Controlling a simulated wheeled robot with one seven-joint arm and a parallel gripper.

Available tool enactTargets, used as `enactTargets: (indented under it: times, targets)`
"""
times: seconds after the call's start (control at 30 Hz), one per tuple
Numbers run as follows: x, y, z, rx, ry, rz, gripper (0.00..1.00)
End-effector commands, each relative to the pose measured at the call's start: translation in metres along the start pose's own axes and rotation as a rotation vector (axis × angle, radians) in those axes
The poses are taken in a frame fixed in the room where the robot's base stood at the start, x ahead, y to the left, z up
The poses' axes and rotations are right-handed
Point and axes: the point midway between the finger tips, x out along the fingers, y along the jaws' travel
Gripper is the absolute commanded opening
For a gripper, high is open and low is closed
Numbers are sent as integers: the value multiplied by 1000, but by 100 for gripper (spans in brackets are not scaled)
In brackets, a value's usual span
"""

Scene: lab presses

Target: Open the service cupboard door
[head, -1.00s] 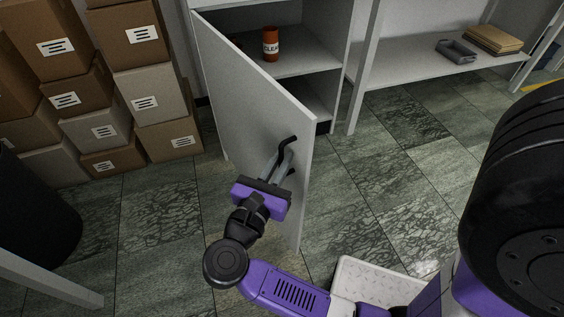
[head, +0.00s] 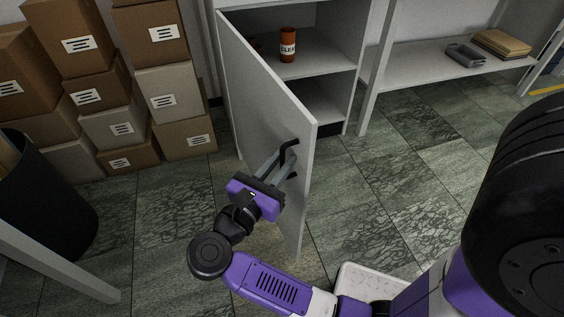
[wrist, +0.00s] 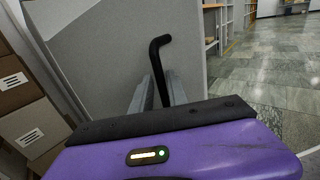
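The service cupboard door (head: 262,100) is a light grey panel that stands partly open, swung out from the cupboard (head: 325,65). Its black bar handle (head: 289,146) is near the free edge, and it also shows in the wrist view (wrist: 160,50). My gripper (head: 280,158) is at the handle from the front, its grey fingers on either side of the bar. In the wrist view the gripper (wrist: 163,88) looks closed on the bar, whose lower part is hidden between the fingers.
Stacked cardboard boxes (head: 165,90) are left of the door, with a black bin (head: 50,195) nearer. A low shelf (head: 445,70) holds a grey tray at right. Floor right of the door is clear.

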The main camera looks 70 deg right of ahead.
Motion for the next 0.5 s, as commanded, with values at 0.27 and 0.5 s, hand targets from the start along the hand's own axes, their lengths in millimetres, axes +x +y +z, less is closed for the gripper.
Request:
enactTargets:
  times: [0.27,0.5]
  targets:
    - [0,-1,0,2,0,-4,20]
    - [-21,0,2,2,-1,-1,20]
